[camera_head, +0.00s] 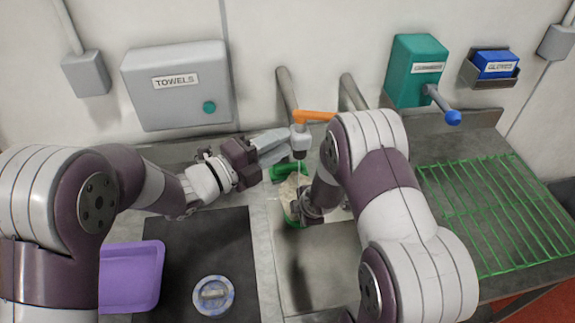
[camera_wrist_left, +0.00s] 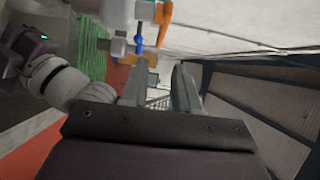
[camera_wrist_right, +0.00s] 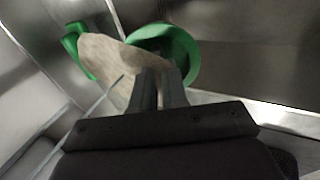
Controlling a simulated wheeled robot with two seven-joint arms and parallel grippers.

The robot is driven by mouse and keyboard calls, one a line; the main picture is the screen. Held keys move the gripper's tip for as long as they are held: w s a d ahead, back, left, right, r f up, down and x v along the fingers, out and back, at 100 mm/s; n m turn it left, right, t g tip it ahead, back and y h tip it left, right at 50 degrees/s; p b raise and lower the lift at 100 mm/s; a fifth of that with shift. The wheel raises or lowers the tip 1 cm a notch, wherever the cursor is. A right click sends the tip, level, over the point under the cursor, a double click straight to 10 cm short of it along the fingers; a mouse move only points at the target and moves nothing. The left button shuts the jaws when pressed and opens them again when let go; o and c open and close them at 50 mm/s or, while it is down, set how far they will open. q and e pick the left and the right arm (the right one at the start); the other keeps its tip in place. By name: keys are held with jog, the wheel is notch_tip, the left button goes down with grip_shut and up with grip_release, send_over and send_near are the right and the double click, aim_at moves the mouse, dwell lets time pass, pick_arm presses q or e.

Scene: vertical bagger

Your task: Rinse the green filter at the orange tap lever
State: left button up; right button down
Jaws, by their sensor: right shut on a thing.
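The orange tap lever (camera_head: 314,116) sits on top of the tap (camera_head: 300,142) at the back wall, and a thin pale stream shows below the spout. My left gripper (camera_head: 272,146) is just left of the tap, its fingers apart with nothing between them; the lever also shows in the left wrist view (camera_wrist_left: 163,14). My right gripper (camera_wrist_right: 158,88) is shut on the green filter, whose green ring (camera_wrist_right: 185,45) and beige part (camera_wrist_right: 103,58) show in the right wrist view. The filter (camera_head: 292,220) is below the spout over the sink, partly hidden by my right arm.
The sink (camera_head: 322,265) lies below the tap. A green wire rack (camera_head: 500,215) is at right, a teal dispenser (camera_head: 416,70) with a blue-tipped lever behind it. At left are a towel box (camera_head: 178,88), a dark mat (camera_head: 200,255) with a round disc (camera_head: 213,295), and a purple tray (camera_head: 130,275).

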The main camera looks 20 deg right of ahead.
pick_arm(q)
jog(key=shift+s+d+r+m+g+h, duration=0.3)
jog(key=shift+s+d+r+m+g, duration=0.15)
jog(key=shift+s+d+r, duration=0.55)
grip_shut()
notch_tip(320, 180, up, 12)
jog(key=r+n+t+y, duration=0.1)
jog(key=n+t+y, duration=0.4)
jog(key=n+t, duration=0.25)
send_over(320, 118)
jog(key=w+a, duration=0.2)
jog(key=a, duration=0.3)
jog(key=n+y, duration=0.2)
jog(key=s+a+f+n+g+y, duration=0.1)
jog(key=s+f+g+y, duration=0.15)
jog(key=s+g, duration=0.2)
jog(key=s+a+f+n+g+y, duration=0.1)
jog(key=s+f+g+y, duration=0.1)
jog(key=s+f+g, duration=0.3)
jog(key=w+d+f+t, duration=0.1)
jog(key=w+d+f, duration=0.3)
jog(key=d, duration=0.3)
jog(key=shift+w+f, duration=0.25)
jog(key=shift+f, duration=0.65)
